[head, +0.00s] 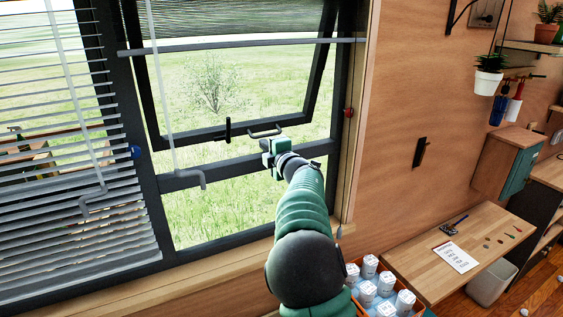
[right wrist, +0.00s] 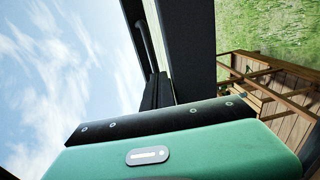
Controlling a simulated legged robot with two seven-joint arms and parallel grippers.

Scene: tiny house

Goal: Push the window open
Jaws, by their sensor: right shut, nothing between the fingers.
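The window sash (head: 190,139) is a dark-framed pane in the upper part of the window. It is tilted outward, with its lower edge apart from the fixed crossbar (head: 235,170). A small black upright handle (head: 228,130) is on its lower edge. My right arm reaches up to the window, and the green right gripper (head: 266,139) is shut and empty at the sash's lower edge, right of the handle. I cannot tell whether it touches the sash. In the right wrist view, a dark frame bar (right wrist: 188,50) passes beyond the green gripper body. My left gripper is not in view.
Lowered blinds (head: 75,190) cover the left window. A thin rod (head: 160,90) hangs before the sash. An orange crate (head: 355,285) of white-lidded containers is beside my arm at the bottom. A wooden desk (head: 420,265) stands at the right, below a wood wall.

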